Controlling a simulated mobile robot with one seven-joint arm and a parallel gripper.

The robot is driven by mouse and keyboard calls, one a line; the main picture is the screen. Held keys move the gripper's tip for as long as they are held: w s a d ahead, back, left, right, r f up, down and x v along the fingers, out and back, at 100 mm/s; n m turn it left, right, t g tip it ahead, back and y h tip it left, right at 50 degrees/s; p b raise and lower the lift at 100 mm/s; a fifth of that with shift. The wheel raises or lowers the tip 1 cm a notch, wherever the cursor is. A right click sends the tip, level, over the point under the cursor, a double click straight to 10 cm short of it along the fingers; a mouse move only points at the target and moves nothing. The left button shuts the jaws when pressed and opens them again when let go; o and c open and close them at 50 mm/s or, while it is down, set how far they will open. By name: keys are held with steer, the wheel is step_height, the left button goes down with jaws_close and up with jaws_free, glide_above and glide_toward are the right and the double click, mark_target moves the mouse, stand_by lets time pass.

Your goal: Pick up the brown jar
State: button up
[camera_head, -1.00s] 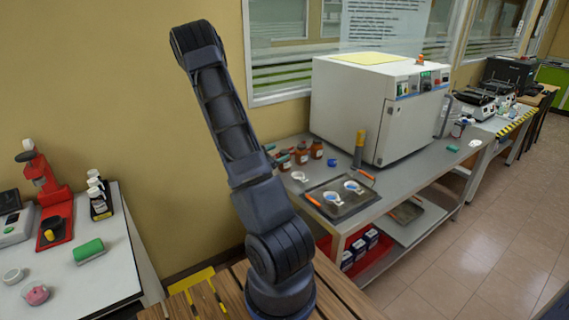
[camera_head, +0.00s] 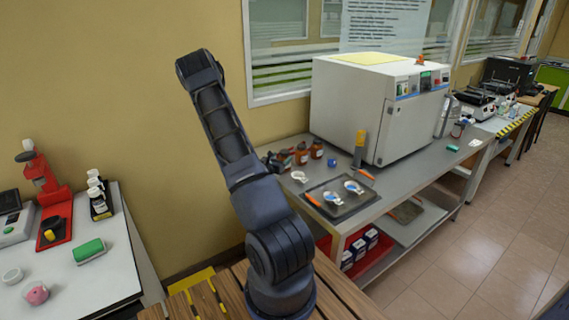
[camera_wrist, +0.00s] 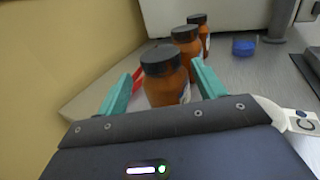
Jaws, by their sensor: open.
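Three brown jars with black lids stand upright in a row. In the wrist view, the nearest brown jar (camera_wrist: 165,84) sits between the two teal fingers of my gripper (camera_wrist: 162,70). The fingers are apart, one on each side of this jar, and I cannot tell whether either touches it. The middle jar (camera_wrist: 185,48) and the far jar (camera_wrist: 200,30) stand behind it. In the head view, the middle jar (camera_head: 301,154) and far jar (camera_head: 317,149) show on the grey bench (camera_head: 400,184); my arm partly hides the area around the nearest jar.
A large white oven (camera_head: 365,105) stands behind the jars. The wall is close on the left.

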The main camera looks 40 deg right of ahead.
mark_target(286, 151)
steer(key=shift+r+x, duration=0.25)
steer(key=shift+x, duration=1.05)
steer(key=shift+r+x, duration=0.2)
steer(key=shift+x, duration=1.15)
steer(key=shift+s, duration=0.15)
steer(key=shift+c, duration=0.2)
steer(key=c, duration=1.2)
steer(key=shift+o, duration=0.2)
steer(key=shift+r, duration=0.15)
step_height(286, 151, up, 20)
